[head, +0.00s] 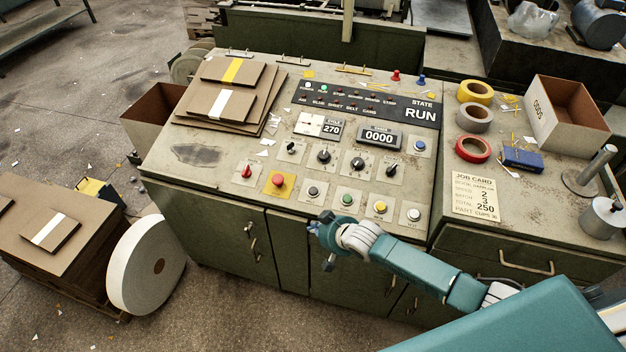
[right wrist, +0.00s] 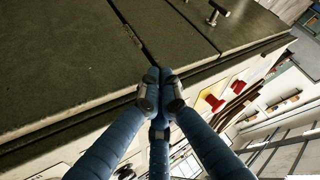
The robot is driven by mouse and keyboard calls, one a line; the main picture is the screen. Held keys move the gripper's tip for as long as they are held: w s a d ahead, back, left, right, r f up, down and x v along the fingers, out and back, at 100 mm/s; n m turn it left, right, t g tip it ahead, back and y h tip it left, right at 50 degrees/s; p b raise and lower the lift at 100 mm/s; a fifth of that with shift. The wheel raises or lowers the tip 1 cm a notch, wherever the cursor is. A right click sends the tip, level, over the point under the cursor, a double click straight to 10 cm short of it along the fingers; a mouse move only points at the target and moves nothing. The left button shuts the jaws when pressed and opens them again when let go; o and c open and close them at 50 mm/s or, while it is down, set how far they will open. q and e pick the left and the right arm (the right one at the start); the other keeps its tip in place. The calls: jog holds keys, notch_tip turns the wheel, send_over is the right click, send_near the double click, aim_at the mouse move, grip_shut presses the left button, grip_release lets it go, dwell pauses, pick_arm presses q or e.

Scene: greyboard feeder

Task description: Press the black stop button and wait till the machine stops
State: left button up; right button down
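The black button (head: 313,191) sits on a pale square plate in the front row of the sloped green control panel (head: 215,185), between the red mushroom button (head: 278,181) on yellow and the green button (head: 346,199). The state display (head: 420,113) reads RUN. The counter (head: 380,137) reads 0000. My right gripper (head: 312,228) is in front of the panel's front edge, below the black button in the picture and apart from it. In the right wrist view its fingertips (right wrist: 160,78) are together with nothing seen between them. My left gripper is not in view.
Several knobs and a yellow button (head: 380,207) share the panel. Cardboard sheets (head: 185,118) lie on its left. Tape rolls (head: 473,149), a job card (head: 475,194) and an open carton (head: 560,125) are on the right. A white roll (head: 125,270) stands on the floor at left.

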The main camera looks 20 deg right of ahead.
jog(key=w+d+r+p, duration=0.1)
jog(key=w+r, duration=0.3)
jog(key=r, duration=0.4)
jog(key=w+d+r+m+t+y+p, duration=0.1)
jog(key=w+r, duration=0.3)
jog(key=r, duration=0.4)
jog(key=shift+w+m+p, duration=0.25)
jog(key=shift+m+p, duration=0.05)
jog(key=shift+p, duration=0.45)
jog(key=shift+f, duration=0.1)
jog(key=b, duration=0.8)
send_over(314, 194)
jog(key=f, duration=0.7)
jog(key=shift+s+f, duration=0.1)
jog(key=shift+s, duration=0.1)
jog(key=shift+w+f+b, duration=0.15)
jog(key=shift+f+b, duration=0.4)
jog(key=shift+f, duration=0.05)
